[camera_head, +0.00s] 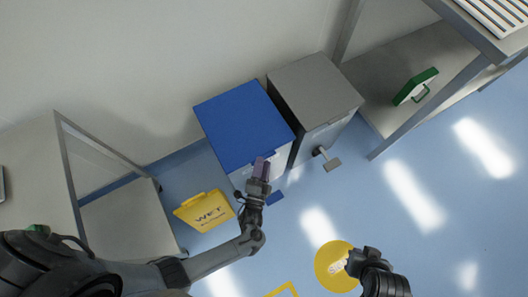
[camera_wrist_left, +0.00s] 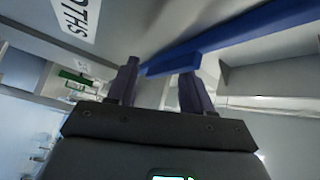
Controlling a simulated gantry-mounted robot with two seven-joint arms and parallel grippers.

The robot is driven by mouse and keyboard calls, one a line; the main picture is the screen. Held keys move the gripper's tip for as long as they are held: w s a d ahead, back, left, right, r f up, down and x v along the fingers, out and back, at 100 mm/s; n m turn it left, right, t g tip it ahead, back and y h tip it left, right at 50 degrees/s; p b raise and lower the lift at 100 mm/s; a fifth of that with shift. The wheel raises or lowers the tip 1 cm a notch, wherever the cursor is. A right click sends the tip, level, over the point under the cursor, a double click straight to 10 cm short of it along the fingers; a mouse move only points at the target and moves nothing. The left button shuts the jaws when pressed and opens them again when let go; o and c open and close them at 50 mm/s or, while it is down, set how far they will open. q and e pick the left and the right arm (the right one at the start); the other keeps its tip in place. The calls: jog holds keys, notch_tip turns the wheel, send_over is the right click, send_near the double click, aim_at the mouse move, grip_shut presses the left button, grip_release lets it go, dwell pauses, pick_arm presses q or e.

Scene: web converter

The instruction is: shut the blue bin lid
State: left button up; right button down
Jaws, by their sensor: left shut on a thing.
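The blue bin lid (camera_head: 240,122) covers the top of a white-fronted bin in the middle of the head view. My left gripper (camera_head: 260,168) is at the lid's front edge. In the left wrist view, the fingers of my left gripper (camera_wrist_left: 160,78) are either side of a blue tab on the lid's edge (camera_wrist_left: 235,33) and are shut on it. I cannot tell whether the lid is fully down. My right gripper (camera_head: 360,262) is over the floor at lower right, away from the bin; its jaws are unclear.
A grey bin (camera_head: 312,88) stands close to the right of the blue one, with a pedal in front. A yellow wet-floor sign (camera_head: 205,210) is left of the bin front. A blue pedal (camera_head: 276,198) sits below. Shelving flanks both sides; the floor at right is open.

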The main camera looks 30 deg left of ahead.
pick_arm(q)
jog(key=shift+s+a+f, duration=0.2)
jog(key=shift+f, duration=0.05)
jog(key=v, duration=1)
jog(key=shift+d, duration=0.2)
jog(key=shift+s+r, duration=0.15)
jog(key=shift+s, duration=0.1)
jog(key=shift+r, duration=0.1)
